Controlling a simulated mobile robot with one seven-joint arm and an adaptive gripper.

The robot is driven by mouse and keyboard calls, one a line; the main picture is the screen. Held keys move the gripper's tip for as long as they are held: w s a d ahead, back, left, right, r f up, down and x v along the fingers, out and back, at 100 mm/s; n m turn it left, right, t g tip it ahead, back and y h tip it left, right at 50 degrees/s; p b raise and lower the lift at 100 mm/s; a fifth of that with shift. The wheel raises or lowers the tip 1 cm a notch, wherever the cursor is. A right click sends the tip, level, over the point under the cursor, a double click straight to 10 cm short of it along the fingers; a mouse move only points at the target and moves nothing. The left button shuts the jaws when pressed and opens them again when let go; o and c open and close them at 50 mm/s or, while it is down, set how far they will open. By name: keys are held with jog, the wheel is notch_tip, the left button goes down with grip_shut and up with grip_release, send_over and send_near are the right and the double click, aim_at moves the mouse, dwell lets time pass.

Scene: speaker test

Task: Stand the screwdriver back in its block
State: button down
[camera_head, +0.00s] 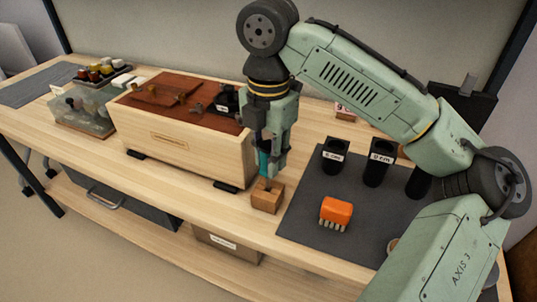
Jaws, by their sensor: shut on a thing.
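My gripper (271,168) points down over the bench, right of the large wooden box. It is shut on the screwdriver, whose teal handle (263,160) shows between and beside the fingers. The small wooden block (266,200) stands on the bench directly below the gripper, near the front edge. A dark spot shows on the block's top. The screwdriver's shaft is mostly hidden by the fingers, and I cannot tell whether its tip is in the block or just above it.
The wooden box (170,148) with a red-brown top stands close on the left. A dark mat (310,213) on the right holds an orange brush-like piece (336,213) and black cylinders (378,168). A clear bin (85,112) stands far left. The bench's front edge is near the block.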

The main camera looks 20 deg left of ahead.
jog(key=shift+f+b, duration=0.6)
jog(key=shift+f, duration=0.7)
dwell(0.5)
jog(key=shift+p, duration=0.5)
dwell(0.6)
jog(key=shift+f, duration=0.85)
dwell(0.9)
jog(key=c, duration=1.3)
grip_release()
